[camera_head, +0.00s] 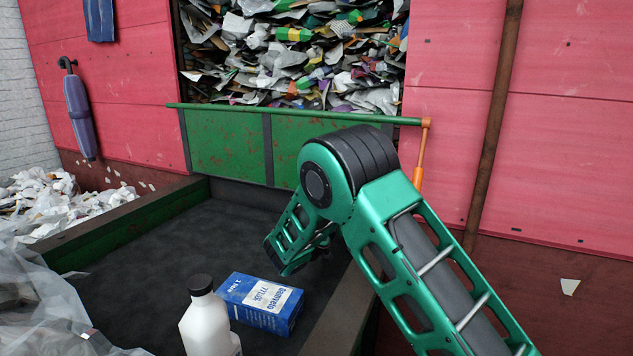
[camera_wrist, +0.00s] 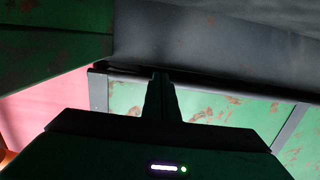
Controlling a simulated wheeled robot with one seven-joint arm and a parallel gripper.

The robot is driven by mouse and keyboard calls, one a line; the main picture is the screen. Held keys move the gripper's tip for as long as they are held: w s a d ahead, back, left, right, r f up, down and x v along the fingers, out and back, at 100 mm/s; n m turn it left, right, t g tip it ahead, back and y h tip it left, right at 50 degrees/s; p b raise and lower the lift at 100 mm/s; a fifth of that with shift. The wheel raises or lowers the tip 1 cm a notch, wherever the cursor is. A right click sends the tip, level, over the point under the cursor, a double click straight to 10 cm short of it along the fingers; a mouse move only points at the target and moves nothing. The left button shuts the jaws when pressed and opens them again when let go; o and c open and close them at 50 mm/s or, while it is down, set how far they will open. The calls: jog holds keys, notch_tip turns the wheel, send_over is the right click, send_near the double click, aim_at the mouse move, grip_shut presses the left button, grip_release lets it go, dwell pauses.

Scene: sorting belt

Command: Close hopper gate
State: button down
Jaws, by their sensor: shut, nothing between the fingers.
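The hopper gate (camera_head: 225,140) is a rust-spotted green panel with dark vertical ribs, low across the hopper opening. A green bar runs along its top, and an orange rod (camera_head: 421,152) stands at its right end. Above the gate the opening is uncovered and shows packed waste (camera_head: 300,50). My gripper (camera_wrist: 160,78) is shut and empty in the wrist view. Its fingers overlap the edge of a rusty green panel (camera_wrist: 225,108), probably the gate; I cannot tell if they touch. In the head view my arm hides part of the gate and most of the gripper.
The dark belt (camera_head: 150,255) runs in front of the gate between raised side rails. Scrap paper (camera_head: 50,200) lies left of the belt. A rusty pipe (camera_head: 490,130) runs up the red wall at right.

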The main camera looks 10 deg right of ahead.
jog(key=shift+w+d+r, duration=0.3)
jog(key=shift+d+r, duration=0.15)
jog(key=shift+r, duration=0.05)
jog(key=shift+d+r, duration=0.1)
jog(key=f+v, duration=0.1)
jog(key=v, duration=1)
jog(key=shift+s+a, duration=0.15)
jog(key=shift+a, duration=0.3)
